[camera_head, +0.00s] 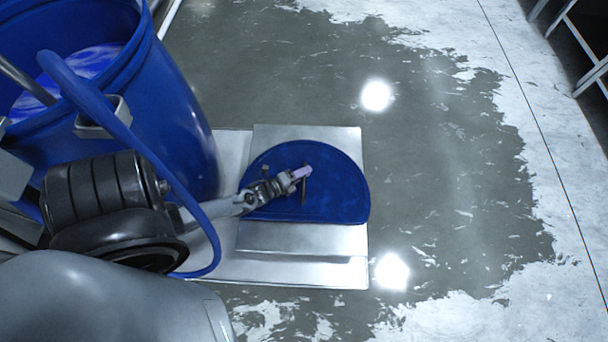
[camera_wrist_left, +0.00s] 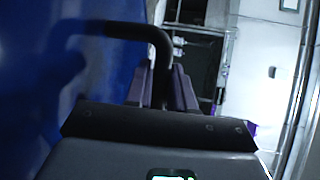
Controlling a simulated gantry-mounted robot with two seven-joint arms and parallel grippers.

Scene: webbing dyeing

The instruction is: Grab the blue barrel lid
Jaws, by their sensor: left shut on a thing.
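The blue barrel lid (camera_head: 345,190) is a half-disc with its straight edge toward the bottom of the head view, over a metal platform. A thin handle (camera_head: 304,192) stands on its face. My left gripper (camera_head: 302,172) reaches in from the left, its purple fingertips shut on this handle. In the left wrist view, the lid's blue face (camera_wrist_left: 55,80) fills the left side. The dark bent handle (camera_wrist_left: 120,30) runs to the purple fingers (camera_wrist_left: 170,88). I cannot tell whether the lid rests on the platform or is raised. My right gripper is out of view.
A large blue barrel (camera_head: 180,125) holding blue liquid (camera_head: 85,70) stands at the upper left, with a blue hose (camera_head: 150,160) across its front. The metal platform (camera_head: 300,270) lies beside it. The grey floor (camera_head: 430,150) to the right is clear. White railings (camera_head: 575,40) stand at the far right.

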